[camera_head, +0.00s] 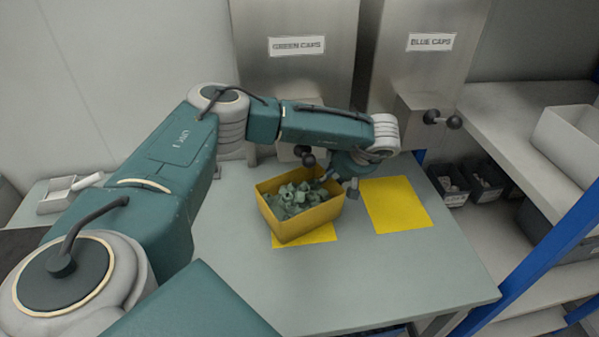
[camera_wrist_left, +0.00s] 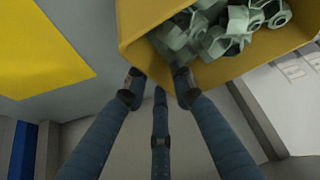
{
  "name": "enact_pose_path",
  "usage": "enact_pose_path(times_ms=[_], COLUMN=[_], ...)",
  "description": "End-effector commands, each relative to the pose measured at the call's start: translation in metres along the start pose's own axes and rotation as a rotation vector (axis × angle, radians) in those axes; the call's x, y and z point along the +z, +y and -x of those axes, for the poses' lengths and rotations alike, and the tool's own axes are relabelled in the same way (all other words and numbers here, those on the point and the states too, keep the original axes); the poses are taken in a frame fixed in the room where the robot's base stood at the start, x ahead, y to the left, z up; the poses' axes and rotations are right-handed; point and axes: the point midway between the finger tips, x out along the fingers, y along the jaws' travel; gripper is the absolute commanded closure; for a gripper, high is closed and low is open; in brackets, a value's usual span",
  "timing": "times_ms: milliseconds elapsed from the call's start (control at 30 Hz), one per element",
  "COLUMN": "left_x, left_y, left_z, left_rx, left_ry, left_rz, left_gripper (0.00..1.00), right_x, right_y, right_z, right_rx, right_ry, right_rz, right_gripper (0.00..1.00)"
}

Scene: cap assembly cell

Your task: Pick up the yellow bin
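The yellow bin (camera_head: 300,223) is filled with green caps (camera_head: 298,197) and stands on the bench over a yellow mat (camera_head: 308,238). My left gripper (camera_head: 342,184) is at the bin's right end, with fingers pointing down. In the left wrist view the gripper (camera_wrist_left: 157,85) has its fingers spread around a corner of the bin (camera_wrist_left: 150,62). One fingertip overlaps the bin's rim, and another is beside its outer wall. I see no firm closing on the wall; exact contact is unclear. My right gripper is not in view.
A second yellow mat (camera_head: 398,204) lies bare to the right. The green caps dispenser (camera_head: 296,60) and blue caps dispenser (camera_head: 428,70) stand behind. A shelf with dark bins (camera_head: 447,184) and a white bin (camera_head: 570,140) is at the right. The front of the bench (camera_head: 400,270) is clear.

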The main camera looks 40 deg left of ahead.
Motion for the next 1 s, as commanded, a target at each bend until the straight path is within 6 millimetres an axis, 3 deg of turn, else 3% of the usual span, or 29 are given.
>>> enact_pose_path(times_ms=[33,100,633,967,1000], left_x=[0.000,0.000,-0.002,-0.023,-0.016], left_y=[0.000,0.000,0.001,0.001,0.001], left_z=[0.000,0.000,0.003,0.036,0.037], left_rx=[0.000,0.000,0.002,0.002,0.002], left_ry=[0.000,0.000,0.001,0.001,0.000], left_rz=[0.000,0.000,0.001,0.001,-0.005], left_gripper=[0.90,1.00,1.00,1.00,1.00], right_x=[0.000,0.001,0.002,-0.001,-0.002], right_y=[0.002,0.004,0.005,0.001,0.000], right_z=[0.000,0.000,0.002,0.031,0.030], right_rx=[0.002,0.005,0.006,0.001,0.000], right_ry=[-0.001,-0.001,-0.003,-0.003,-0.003], right_rz=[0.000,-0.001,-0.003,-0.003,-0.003], right_gripper=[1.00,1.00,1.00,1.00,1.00])
